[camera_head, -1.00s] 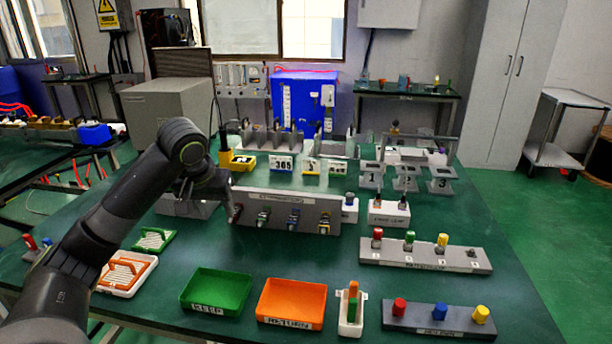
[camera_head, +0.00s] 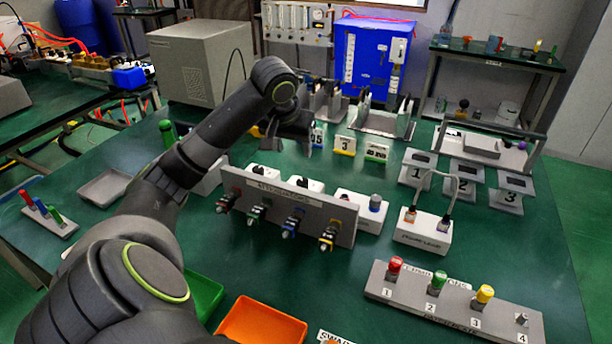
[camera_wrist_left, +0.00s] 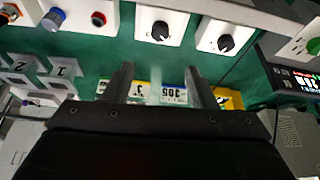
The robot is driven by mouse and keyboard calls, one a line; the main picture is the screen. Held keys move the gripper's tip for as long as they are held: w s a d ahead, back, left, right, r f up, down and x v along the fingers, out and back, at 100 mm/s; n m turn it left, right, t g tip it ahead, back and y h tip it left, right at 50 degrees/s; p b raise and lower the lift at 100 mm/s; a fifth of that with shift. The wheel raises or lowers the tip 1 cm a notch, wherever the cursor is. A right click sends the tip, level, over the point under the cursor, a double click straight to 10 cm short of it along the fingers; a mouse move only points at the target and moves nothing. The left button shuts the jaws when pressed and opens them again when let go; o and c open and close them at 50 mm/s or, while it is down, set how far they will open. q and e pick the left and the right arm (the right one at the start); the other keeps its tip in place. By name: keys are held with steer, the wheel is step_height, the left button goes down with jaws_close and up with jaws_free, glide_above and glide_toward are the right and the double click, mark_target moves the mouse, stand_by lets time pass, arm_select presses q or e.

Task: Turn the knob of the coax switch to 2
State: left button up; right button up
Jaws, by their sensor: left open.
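Two white boxes with black pointer knobs stand behind the grey connector panel. In the left wrist view one knob (camera_wrist_left: 159,31) is at top centre and the other (camera_wrist_left: 226,43) is to its right. I cannot read which box is the coax switch, nor the position marks. In the head view the boxes (camera_head: 262,171) are partly hidden by the panel. My left gripper (camera_head: 303,143) is above the table behind these boxes, its fingers hard to make out there. In the left wrist view its fingers (camera_wrist_left: 161,82) are apart and empty, clear of both knobs.
The grey panel (camera_head: 285,205) with several cable connectors stands in front of the boxes. Small number cards (camera_head: 345,145) stand behind. A white box with a looped cable (camera_head: 423,231) is to the right. Green and orange trays (camera_head: 262,322) lie in front.

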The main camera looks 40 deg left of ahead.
mark_target(303, 181)
arm_select(q)
steer(key=b+x, duration=0.1)
steer(key=x, duration=1.4)
steer(key=shift+c, duration=0.4)
steer(key=c, duration=0.9)
steer(key=shift+r+m+p, duration=0.2)
steer(key=shift+m+p, duration=0.2)
steer(key=shift+p, duration=0.4)
steer(key=m+h+p, duration=0.1)
steer(key=m+p, duration=0.2)
steer(key=p, duration=0.2)
steer(key=shift+r+m+h+p, duration=0.1)
steer(key=shift+m+h+p, duration=0.2)
steer(key=shift+h+p, duration=0.1)
steer(key=m+h+p, duration=0.1)
steer(key=m, duration=0.1)
steer(key=shift+a+m+p, duration=0.1)
steer(key=shift+m+p, duration=0.2)
steer(key=shift+f+m+h+p, duration=0.15)
steer(key=shift+m+h, duration=0.1)
steer(key=shift+m, duration=0.45)
steer(key=shift+f+m+h+p, duration=0.15)
steer(key=shift+m+h, duration=0.1)
steer(key=shift+m, duration=0.45)
